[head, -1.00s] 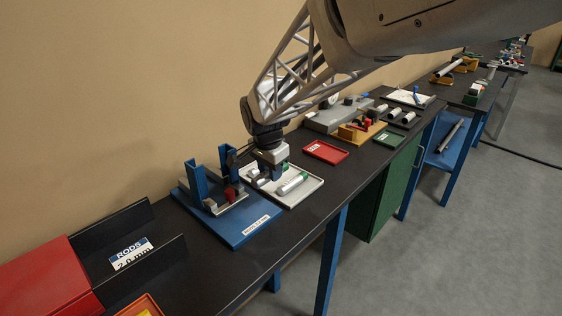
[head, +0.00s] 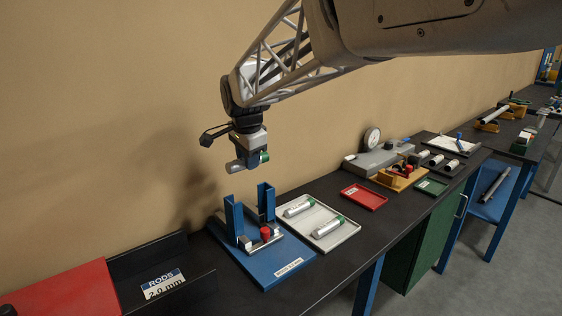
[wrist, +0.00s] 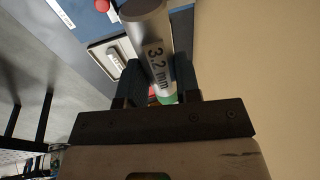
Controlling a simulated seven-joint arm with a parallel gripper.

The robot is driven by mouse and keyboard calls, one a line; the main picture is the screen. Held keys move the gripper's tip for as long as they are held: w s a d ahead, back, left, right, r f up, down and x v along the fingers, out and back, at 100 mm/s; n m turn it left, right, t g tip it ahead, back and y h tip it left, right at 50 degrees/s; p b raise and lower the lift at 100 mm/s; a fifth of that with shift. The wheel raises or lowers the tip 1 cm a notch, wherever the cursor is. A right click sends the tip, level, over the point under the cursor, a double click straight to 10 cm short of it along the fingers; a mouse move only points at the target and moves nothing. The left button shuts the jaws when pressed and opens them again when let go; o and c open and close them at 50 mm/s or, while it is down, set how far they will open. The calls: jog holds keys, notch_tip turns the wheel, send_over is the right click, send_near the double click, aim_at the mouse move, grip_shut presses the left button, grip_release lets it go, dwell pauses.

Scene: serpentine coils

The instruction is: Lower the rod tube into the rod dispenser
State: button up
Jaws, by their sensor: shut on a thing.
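My gripper (head: 246,164) is shut on a rod tube (wrist: 150,38), a grey cylinder with a green end, held sideways well above the bench. The tube reads "3.2 mm" in the wrist view. Below it in the head view stands the rod dispenser (head: 265,272), a blue base with two upright blue posts (head: 234,219), a metal part between them and a red knob (head: 266,234). A label is on its front edge. The tube is apart from the dispenser, above its posts.
A light tray (head: 346,231) right of the dispenser holds two more tubes (head: 328,227). A red tray (head: 364,197) lies farther along. A black channel with a "RODS 2.0 mm" label (head: 163,284) and a red box (head: 62,290) are at left. The wall is close behind.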

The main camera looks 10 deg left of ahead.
jog(key=shift+f, duration=0.2)
jog(key=shift+f, duration=2.15)
jog(key=shift+f, duration=2.65)
jog(key=o, duration=1)
jog(key=shift+o, duration=0.2)
jog(key=shift+r, duration=0.15)
jog(key=v, duration=0.7)
jog(key=shift+r, duration=0.25)
jog(key=shift+s, duration=0.1)
